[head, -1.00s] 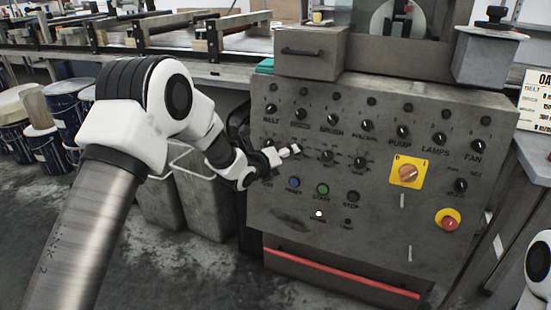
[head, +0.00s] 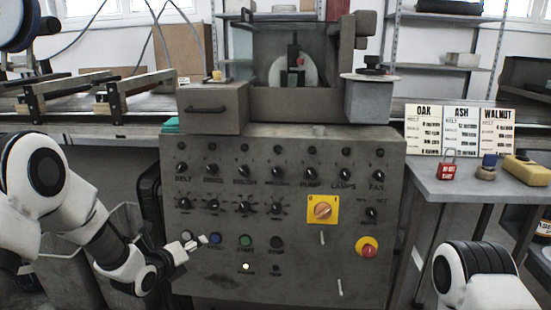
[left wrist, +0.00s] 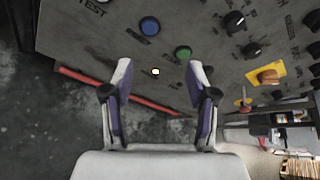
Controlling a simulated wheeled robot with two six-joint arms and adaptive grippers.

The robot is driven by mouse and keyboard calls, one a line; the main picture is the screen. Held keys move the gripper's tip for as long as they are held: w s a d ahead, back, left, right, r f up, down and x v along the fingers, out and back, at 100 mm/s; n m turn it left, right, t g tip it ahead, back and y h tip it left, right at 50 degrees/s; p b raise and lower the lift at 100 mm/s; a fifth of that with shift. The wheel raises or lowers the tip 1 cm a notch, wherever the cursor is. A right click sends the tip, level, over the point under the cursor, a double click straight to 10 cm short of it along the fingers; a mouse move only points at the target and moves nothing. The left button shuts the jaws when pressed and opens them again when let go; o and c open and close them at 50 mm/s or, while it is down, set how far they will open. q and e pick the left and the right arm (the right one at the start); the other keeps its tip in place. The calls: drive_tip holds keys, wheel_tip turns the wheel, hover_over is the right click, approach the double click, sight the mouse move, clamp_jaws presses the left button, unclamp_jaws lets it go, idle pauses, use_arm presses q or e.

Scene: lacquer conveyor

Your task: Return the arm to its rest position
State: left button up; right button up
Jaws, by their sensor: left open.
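My left gripper (head: 195,243) is open and empty in front of the lower left of the grey control panel (head: 300,225). In the head view its fingertips show just left of the blue button (head: 215,239). The left wrist view shows the two fingers (left wrist: 160,80) spread apart with nothing between them. The blue button (left wrist: 149,26) and green button (left wrist: 183,52) show beyond them there. I cannot tell the exact gap to the panel. My left arm is bent, at the lower left. White parts of my right arm show at the lower right, but its gripper is out of view.
The panel carries rows of black knobs, a yellow switch plate (head: 322,209) and a red emergency button (head: 368,248). A side table (head: 470,187) at right holds a red padlock (head: 446,170) and signs. The conveyor (head: 90,118) lies at the back left.

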use_arm(q)
drive_tip(key=s+d+f+n+g+y, duration=0.15)
drive_tip(key=s+f+n+g, duration=0.5)
drive_tip(key=s+f, duration=1.55)
drive_tip(key=s+f+n+g, duration=0.35)
drive_tip(key=s+n, duration=0.25)
drive_tip(key=s, duration=0.2)
drive_tip(key=s+f+n+g, duration=0.2)
drive_tip(key=s+f+n, duration=0.25)
drive_tip(key=s, duration=0.35)
drive_tip(key=s+a+r+n+g+y, duration=0.15)
drive_tip(key=s+n, duration=0.35)
drive_tip(key=n, duration=0.7)
wheel_tip(320, 180, up, 30)
drive_tip(key=n+p, duration=0.1)
drive_tip(key=p, duration=2.8)
drive_tip(key=shift+d+f, duration=0.15)
drive_tip(key=shift+d, duration=0.1)
drive_tip(key=shift+w+t, duration=0.1)
drive_tip(key=shift+t, duration=0.15)
